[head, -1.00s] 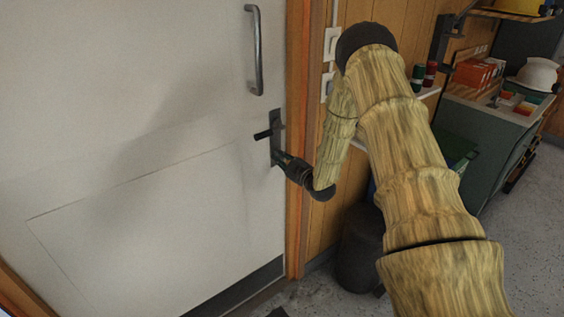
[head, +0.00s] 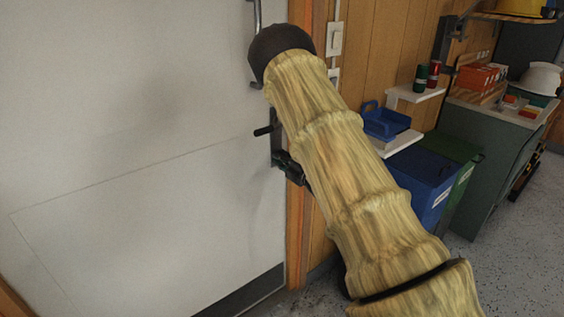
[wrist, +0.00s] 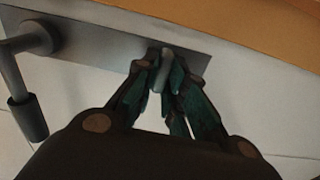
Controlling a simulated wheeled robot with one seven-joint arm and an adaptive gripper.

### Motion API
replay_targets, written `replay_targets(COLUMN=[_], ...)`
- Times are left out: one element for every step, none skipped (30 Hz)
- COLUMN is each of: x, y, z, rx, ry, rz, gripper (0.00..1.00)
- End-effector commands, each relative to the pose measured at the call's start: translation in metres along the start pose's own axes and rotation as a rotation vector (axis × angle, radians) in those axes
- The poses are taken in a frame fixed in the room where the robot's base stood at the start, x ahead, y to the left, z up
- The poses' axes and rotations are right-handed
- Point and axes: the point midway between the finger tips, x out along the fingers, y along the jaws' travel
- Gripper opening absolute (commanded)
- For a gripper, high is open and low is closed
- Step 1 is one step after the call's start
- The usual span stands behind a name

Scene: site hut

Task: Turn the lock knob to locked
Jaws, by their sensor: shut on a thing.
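The lock knob (wrist: 162,68) sits on the door's lock plate (wrist: 90,43) in the wrist view. My gripper (wrist: 160,80) is shut on it, with one dark green finger on each side. In the head view my gripper (head: 285,163) is at the lower part of the plate, partly hidden behind my arm. The lever handle (head: 264,130) is just above it on the same plate; in the wrist view the handle (wrist: 28,85) is at the left. The knob itself is hidden in the head view, and its exact turn is hard to read.
The white door (head: 130,130) looks closed against its wooden frame (head: 298,240). A pull bar (head: 256,80) is above the lock, partly behind my arm. Right of the arm are a blue bin (head: 425,180), wall shelves and a green cabinet (head: 490,150).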

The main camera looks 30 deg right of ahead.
Motion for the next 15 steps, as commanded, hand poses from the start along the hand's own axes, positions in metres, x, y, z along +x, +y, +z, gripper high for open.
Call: replay_targets(x=[0.0004,0.0003,0.0001,0.0000,0.0000,-0.0001,-0.0001,-0.0001,-0.0001,-0.0001,-0.0001,-0.0001,-0.0001,-0.0001,-0.0001], y=[0.0036,0.0038,0.0041,0.0042,0.0044,0.0047,0.0049,0.0050,0.0052,0.0053,0.0054,0.0054,0.0055,0.0055,0.0056], z=[0.0036,0.0039,0.0042,0.0044,0.0045,0.0046,0.0046,0.0047,0.0047,0.0047,0.0047,0.0047,0.0048,0.0048,0.0048], rx=[-0.017,-0.024,-0.032,-0.037,-0.041,-0.045,-0.048,-0.049,-0.051,-0.052,-0.052,-0.052,-0.052,-0.052,-0.052], ry=[-0.005,-0.006,-0.006,-0.007,-0.007,-0.007,-0.007,-0.007,-0.007,-0.007,-0.007,-0.007,-0.007,-0.007,-0.007], rz=[0.007,0.007,0.007,0.007,0.007,0.007,0.007,0.007,0.007,0.007,0.007,0.007,0.008,0.008,0.008], gripper=[0.00,0.00,0.00,0.00,0.00,0.00,0.00,0.00,0.00,0.00,0.00,0.00,0.00,0.00,0.00])
